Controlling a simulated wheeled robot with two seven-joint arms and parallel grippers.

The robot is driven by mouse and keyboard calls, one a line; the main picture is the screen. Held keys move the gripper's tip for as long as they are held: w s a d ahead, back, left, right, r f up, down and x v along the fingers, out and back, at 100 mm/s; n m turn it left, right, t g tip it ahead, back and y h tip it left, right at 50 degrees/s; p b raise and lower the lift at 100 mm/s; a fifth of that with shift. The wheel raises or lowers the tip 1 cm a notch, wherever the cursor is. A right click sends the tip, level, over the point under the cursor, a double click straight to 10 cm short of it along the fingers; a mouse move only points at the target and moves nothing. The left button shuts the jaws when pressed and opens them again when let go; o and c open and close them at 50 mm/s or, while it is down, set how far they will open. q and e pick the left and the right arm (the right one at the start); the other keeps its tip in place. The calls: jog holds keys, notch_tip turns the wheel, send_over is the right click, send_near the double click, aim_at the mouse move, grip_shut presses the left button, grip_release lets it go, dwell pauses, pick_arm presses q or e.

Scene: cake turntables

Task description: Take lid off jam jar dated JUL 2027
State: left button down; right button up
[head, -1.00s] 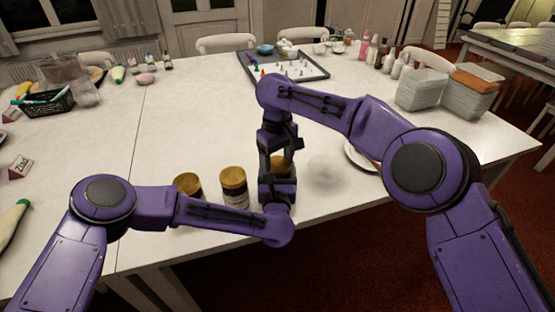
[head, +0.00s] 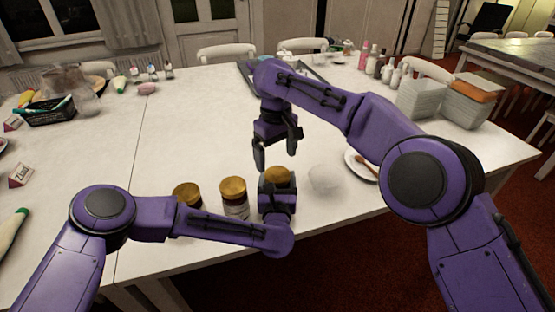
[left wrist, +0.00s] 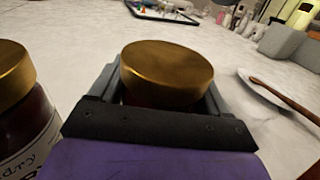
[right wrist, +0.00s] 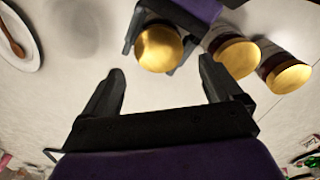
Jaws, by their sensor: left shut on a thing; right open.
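Three jars with gold lids stand in a row near the table's front edge. My left gripper (head: 277,192) is shut around the body of the right-hand jar, whose gold lid (head: 280,174) sits on top; this lid also shows in the left wrist view (left wrist: 167,72) and right wrist view (right wrist: 158,48). The middle jar (head: 235,197) and left jar (head: 187,194) stand free beside it. A label shows partly on the neighbouring jar (left wrist: 28,150), but no date is readable. My right gripper (head: 276,152) is open and empty, above and behind the held jar, apart from its lid.
A plate (head: 358,160) with a wooden spoon lies to the right of the jars, with a pale blurred round patch (head: 325,178) between. A black basket (head: 48,112) stands at the left. The table's middle is clear.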

aim_at(277, 174)
notch_tip(277, 174, up, 2)
jog(key=m, duration=0.4)
jog(key=shift+r+m, duration=0.3)
jog(key=shift+m, duration=0.7)
jog(key=shift+d+m, duration=0.1)
jog(key=shift+m, duration=1)
jog(key=shift+f, duration=0.3)
notch_tip(277, 174, down, 7)
jog(key=shift+f, duration=0.15)
jog(key=shift+c, duration=0.3)
